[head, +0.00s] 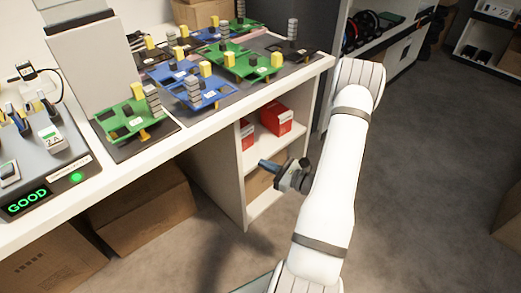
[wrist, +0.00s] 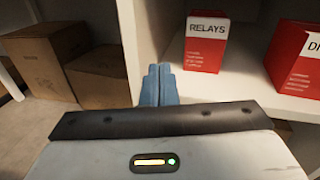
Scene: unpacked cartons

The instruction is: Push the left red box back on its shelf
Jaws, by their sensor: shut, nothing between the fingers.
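The left red box (wrist: 206,47), with a white label reading RELAYS, stands upright on the white shelf (wrist: 225,88) in the wrist view. In the head view this red box (head: 246,134) is partly hidden by the shelf unit's side panel. A second red box (wrist: 296,60) stands to its right and also shows in the head view (head: 277,119). My gripper (wrist: 158,84) is shut and empty, its blue fingertips together. In the wrist view it appears in front of the shelf's left side panel, left of and lower than the left red box. In the head view my gripper (head: 266,165) is outside the shelf unit.
The white side panel (wrist: 158,30) stands left of the left red box. Brown cartons (wrist: 107,75) sit under the bench to the left. The bench top (head: 200,128) above carries circuit boards. Open grey floor (head: 420,190) lies right of my arm.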

